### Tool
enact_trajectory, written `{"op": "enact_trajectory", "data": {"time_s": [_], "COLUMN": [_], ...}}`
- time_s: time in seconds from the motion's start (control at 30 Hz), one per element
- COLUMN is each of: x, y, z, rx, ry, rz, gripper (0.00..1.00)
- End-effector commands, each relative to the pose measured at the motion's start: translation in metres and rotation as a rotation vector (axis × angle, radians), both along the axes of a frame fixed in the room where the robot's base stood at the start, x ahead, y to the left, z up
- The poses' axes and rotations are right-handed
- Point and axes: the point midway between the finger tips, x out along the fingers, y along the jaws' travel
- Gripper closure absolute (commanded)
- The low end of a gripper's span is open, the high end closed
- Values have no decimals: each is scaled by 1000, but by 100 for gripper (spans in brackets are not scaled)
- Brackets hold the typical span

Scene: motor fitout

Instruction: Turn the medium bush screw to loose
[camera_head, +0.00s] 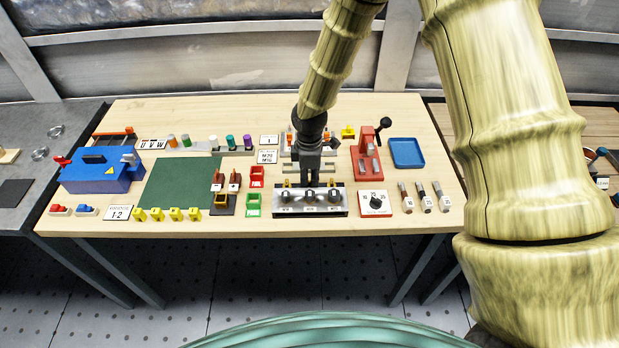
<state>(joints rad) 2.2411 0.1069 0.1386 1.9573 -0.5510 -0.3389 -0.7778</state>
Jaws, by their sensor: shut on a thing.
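A metal bush block (290,212) with a dark front edge stands at the front middle of the wooden table. It carries three dark round screws in a row; small labels below them are too small to read. The middle one, which I take as the medium bush screw (310,197), is partly hidden by my gripper. My gripper (310,187) points straight down over the block, with its fingers shut on this middle screw. The left screw (284,197) and right screw (335,196) stand free on either side. The turn position of the middle screw cannot be told.
Green (252,206) and red (256,176) bins are close on the left. A green mat (170,185) is mostly bare.

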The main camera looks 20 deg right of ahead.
Motion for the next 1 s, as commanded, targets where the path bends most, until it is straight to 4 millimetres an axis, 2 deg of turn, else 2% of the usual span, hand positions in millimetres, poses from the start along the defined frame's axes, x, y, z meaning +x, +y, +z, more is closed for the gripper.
{"op": "enact_trajectory", "data": {"time_s": [0.13, 0.17, 0.23, 0.27, 0.67, 0.87, 1.0], "x": [1, 1, 1, 1, 0, 1, 1], "y": [1, 1, 1, 1, 0, 0, 0], "z": [1, 1, 1, 1, 5, 29, 53], "rx": [1, 1, 1, 1, 1, 2, 2], "ry": [-3, -3, -3, -2, -1, -3, -5], "rz": [1, 1, 1, 1, 0, 0, 1], "gripper": [100, 85, 72, 69, 69, 69, 69]}}
